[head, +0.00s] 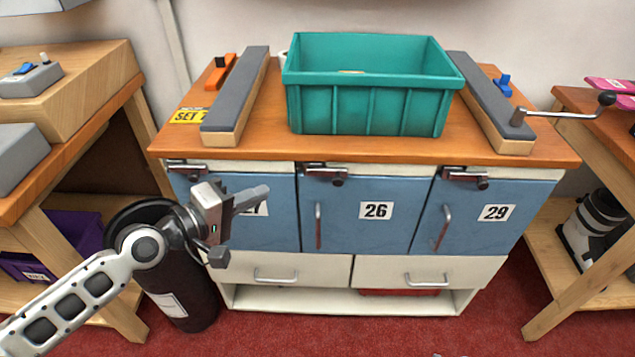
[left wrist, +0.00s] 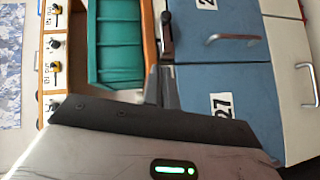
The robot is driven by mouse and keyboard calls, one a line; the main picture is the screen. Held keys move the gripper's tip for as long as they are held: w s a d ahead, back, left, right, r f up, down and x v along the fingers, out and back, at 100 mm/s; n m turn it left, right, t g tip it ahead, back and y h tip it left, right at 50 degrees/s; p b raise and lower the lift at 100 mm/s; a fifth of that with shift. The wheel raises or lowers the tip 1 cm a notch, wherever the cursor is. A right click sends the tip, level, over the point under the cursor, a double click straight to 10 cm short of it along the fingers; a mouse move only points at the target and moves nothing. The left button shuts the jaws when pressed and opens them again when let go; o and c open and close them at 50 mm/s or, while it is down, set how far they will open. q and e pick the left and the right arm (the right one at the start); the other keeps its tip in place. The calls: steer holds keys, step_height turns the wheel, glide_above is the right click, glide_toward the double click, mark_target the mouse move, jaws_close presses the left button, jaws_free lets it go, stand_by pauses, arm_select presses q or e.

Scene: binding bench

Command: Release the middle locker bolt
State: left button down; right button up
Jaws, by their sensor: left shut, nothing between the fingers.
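The middle locker is a blue door (head: 363,228) numbered 26 with a vertical handle. Its bolt (head: 325,173), a metal bar with a dark knob, sits at the door's top edge under the bench top; whether it is thrown cannot be told. In the left wrist view, turned sideways, a dark-knobbed bolt (left wrist: 167,33) shows beside the top door. My left gripper (head: 262,194) is shut and empty, in front of the left door, with its fingers pointing right. It is below and left of the middle bolt and apart from it. My right gripper is not in view.
Similar bolts sit on the left door (head: 187,168) and the right door (head: 466,176), numbered 29. A teal bin (head: 368,112) stands on the bench top between two grey-topped bars. A crank handle (head: 565,113) sticks out at the right. White drawers (head: 285,272) lie below the doors.

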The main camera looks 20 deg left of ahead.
arm_select(q)
glide_toward(336, 175)
steer(key=w+a, duration=0.1)
steer(key=w, duration=0.3)
steer(key=shift+d+f+p, duration=0.15)
steer(key=shift+d+p, duration=0.7)
steer(key=shift+d, duration=0.15)
steer(key=shift+w+d+f, duration=0.2)
steer(key=shift+d+f, duration=0.05)
steer(key=shift+d, duration=0.35)
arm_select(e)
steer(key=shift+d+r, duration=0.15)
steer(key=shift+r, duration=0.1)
arm_select(q)
steer(key=shift+d, duration=0.1)
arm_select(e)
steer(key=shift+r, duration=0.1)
